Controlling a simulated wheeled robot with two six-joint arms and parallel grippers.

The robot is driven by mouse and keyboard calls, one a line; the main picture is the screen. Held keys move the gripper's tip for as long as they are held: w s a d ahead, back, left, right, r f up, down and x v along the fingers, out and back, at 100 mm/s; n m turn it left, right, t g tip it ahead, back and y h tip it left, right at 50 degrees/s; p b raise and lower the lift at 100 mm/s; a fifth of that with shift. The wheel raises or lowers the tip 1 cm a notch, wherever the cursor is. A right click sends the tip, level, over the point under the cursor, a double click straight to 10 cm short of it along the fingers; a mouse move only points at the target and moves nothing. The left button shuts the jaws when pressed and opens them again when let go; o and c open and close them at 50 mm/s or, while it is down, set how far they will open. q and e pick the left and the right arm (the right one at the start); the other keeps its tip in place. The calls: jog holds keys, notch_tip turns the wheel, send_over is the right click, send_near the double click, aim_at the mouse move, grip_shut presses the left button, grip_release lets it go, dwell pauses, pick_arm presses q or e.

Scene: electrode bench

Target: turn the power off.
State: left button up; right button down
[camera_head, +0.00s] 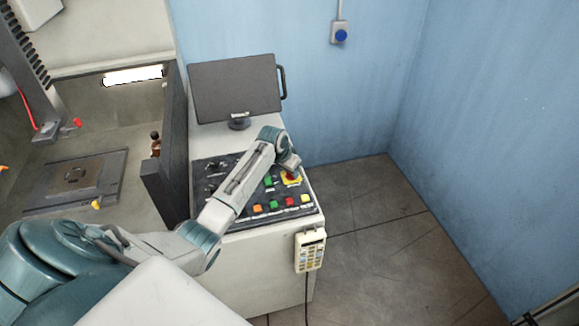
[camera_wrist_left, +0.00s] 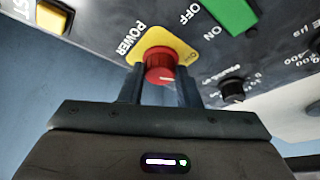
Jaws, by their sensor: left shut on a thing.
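The red power knob (camera_wrist_left: 159,62) sits on a yellow plate (camera_wrist_left: 180,45) marked POWER, with OFF and ON lettered beside it. In the head view the knob (camera_head: 291,176) and its plate show at the right side of the sloping control panel (camera_head: 238,217). My left gripper (camera_wrist_left: 160,84) reaches the knob with one finger on each side and is shut on it. In the head view the left gripper (camera_head: 290,163) is just above the knob and partly hides it. My right gripper is in neither view.
Green, orange and yellow buttons (camera_head: 274,205) lie close by on the panel. A monitor (camera_head: 236,88) stands behind it. A corded handset (camera_head: 310,250) hangs on the console's front. A machine enclosure (camera_head: 80,150) is at left; the floor (camera_head: 400,240) at right is clear.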

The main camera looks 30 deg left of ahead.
pick_arm(q)
jog(key=shift+r+n+y, duration=0.15)
jog(key=shift+n+y, duration=0.35)
jog(key=shift+n, duration=0.6)
jog(key=shift+w, duration=0.1)
jog(key=o, duration=1)
jog(key=shift+c, duration=0.2)
jog(key=shift+d, duration=0.1)
